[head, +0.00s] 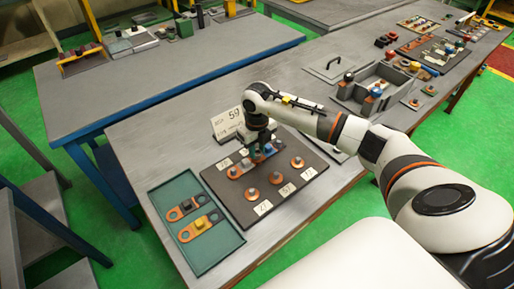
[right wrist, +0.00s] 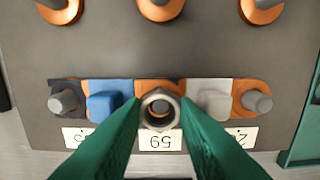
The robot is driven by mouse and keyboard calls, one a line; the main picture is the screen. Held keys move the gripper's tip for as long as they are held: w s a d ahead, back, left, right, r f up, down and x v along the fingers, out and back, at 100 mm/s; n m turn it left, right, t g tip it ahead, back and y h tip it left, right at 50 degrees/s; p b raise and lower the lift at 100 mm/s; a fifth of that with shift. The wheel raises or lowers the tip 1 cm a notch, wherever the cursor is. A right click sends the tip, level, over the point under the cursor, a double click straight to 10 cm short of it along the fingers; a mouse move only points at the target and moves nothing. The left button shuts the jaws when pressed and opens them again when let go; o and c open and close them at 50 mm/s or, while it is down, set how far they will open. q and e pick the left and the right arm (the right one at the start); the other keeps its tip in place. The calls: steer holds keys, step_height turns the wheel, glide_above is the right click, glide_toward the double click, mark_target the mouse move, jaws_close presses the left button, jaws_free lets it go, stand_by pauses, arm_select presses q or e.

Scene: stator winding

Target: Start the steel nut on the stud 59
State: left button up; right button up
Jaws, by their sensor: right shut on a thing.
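My right gripper (head: 262,148) reaches down over the far edge of the dark board (head: 235,196). In the right wrist view its two green fingers (right wrist: 160,114) are shut on the steel nut (right wrist: 160,100), seen from above. The nut is in line with the white label reading 59 (right wrist: 160,140), over an orange terminal (right wrist: 158,84). The stud at this place is mostly hidden beneath the nut; I cannot tell whether the two touch. My left gripper is not in view.
A blue block (right wrist: 108,98) and a light grey block (right wrist: 213,102) flank the nut closely, with grey studs beyond. Several ringed studs stand on the board. A card reading 59 (head: 228,123) stands behind. A green tray (head: 216,258) holds orange-ended parts.

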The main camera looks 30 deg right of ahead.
steer(key=shift+s+f+b, duration=0.15)
steer(key=shift+f+b, duration=0.3)
steer(key=shift+f, duration=0.05)
stand_by(1.3)
steer(key=shift+a+r+m+p, duration=0.1)
steer(key=shift+m+p, duration=0.4)
steer(key=shift+m, duration=0.7)
steer(key=m, duration=0.3)
steer(key=shift+f+m+p, duration=0.2)
steer(key=shift+m+p, duration=0.2)
steer(key=o, duration=0.9)
steer(key=shift+o, duration=0.2)
steer(key=shift+r, duration=0.1)
